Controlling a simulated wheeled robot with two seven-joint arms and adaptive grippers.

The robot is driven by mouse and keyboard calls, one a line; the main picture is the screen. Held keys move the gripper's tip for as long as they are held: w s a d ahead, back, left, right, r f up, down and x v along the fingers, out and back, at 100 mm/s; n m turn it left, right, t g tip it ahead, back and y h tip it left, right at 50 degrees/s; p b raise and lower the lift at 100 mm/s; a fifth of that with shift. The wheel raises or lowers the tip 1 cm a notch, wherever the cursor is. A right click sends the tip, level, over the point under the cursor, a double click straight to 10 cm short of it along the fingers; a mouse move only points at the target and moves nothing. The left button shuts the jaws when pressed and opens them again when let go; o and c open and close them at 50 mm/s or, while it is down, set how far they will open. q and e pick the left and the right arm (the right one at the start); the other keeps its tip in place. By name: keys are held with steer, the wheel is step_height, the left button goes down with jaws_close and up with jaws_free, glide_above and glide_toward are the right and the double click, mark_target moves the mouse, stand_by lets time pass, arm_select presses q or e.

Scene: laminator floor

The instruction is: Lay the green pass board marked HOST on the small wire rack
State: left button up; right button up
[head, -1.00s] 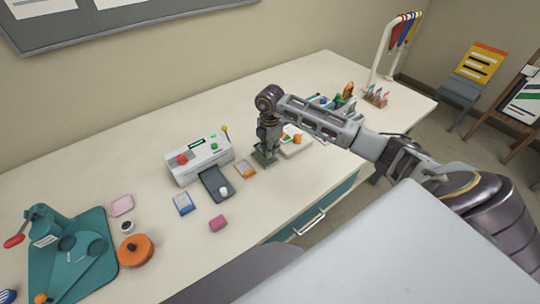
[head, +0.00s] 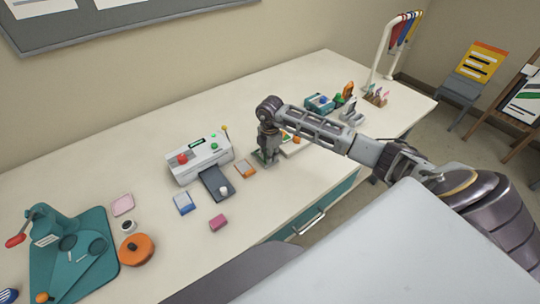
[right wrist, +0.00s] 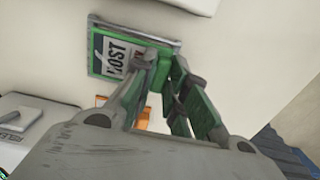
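The green pass board (right wrist: 112,52) shows in the right wrist view with a white face marked HOST. My right gripper (right wrist: 166,66) is closed in around green at the board's right side; one fingertip overlaps its face. Grey bars of the small wire rack (right wrist: 130,29) seem to run along the board's edges; I cannot tell whether board and rack touch. In the head view my right gripper (head: 266,158) points down close to the table, with a greenish flat piece at its tips. It hides most of the board and rack there. My left gripper is not in view.
A white laminator (head: 200,160) with a dark tray stands left of the gripper. An orange-edged card (head: 245,168) and a blue card (head: 184,203) lie nearby. A teal punch (head: 75,255) stands at far left.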

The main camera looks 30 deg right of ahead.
steer(key=o, duration=0.3)
steer(key=shift+o, duration=0.2)
steer(key=shift+r, duration=0.15)
step_height(320, 180, up, 12)
steer(key=b, duration=0.1)
steer(key=shift+b, duration=0.3)
stand_by(0.6)
